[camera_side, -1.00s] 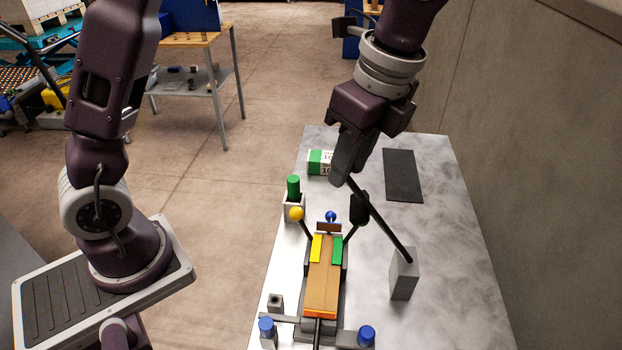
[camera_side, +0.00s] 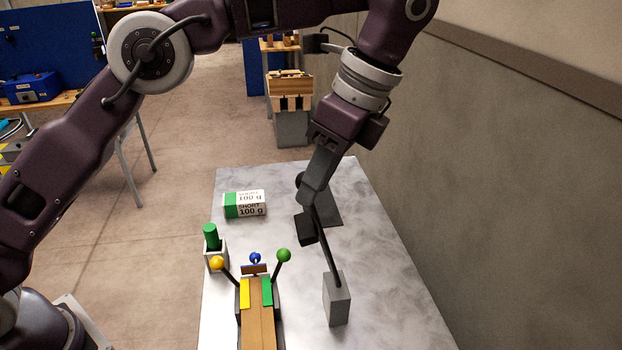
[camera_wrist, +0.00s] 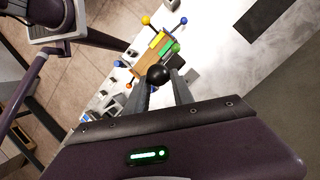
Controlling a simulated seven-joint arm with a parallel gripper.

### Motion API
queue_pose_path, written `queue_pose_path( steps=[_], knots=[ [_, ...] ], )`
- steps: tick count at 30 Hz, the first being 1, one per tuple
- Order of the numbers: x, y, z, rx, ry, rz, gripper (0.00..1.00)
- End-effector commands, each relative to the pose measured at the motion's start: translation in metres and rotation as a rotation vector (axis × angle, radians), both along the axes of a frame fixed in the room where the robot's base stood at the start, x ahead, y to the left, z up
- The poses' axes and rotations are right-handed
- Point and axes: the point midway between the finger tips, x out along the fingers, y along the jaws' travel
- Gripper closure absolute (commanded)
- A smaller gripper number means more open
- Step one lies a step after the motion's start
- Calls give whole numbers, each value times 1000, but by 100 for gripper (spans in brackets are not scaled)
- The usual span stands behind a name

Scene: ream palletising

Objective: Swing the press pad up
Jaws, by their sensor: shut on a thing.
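The press pad (camera_side: 305,228) is a dark block on a black swing arm (camera_side: 329,258). The arm rises from a grey post (camera_side: 337,303) and leans a little left. The pad is raised behind and right of the fixture. My gripper (camera_side: 310,192) is at the arm's upper end. In the wrist view, my gripper (camera_wrist: 160,88) is shut on a black ball knob (camera_wrist: 158,74), which sits between the fingertips. The fixture holds a brown block (camera_side: 258,328) with a yellow strip (camera_side: 244,294) and a green strip (camera_side: 267,291).
A yellow-knobbed lever (camera_side: 217,263) and a green-knobbed lever (camera_side: 284,255) flank the fixture. A green marker stands in a grey holder (camera_side: 215,255). A green and white ream (camera_side: 245,204) lies behind. A dark mat (camera_side: 329,208) lies partly behind my gripper. The table's right side is clear.

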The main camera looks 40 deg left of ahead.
Motion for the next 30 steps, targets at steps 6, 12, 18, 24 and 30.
queue_pose_path(
  steps=[6,12,18,24,30],
  knots=[
    [10,2,1,-6,-36,8,100],
    [10,2,1,-6,-37,9,69],
    [9,1,1,-6,-32,7,50],
    [7,0,1,-6,-27,4,50],
    [6,-1,1,-6,-25,3,50]
  ],
)
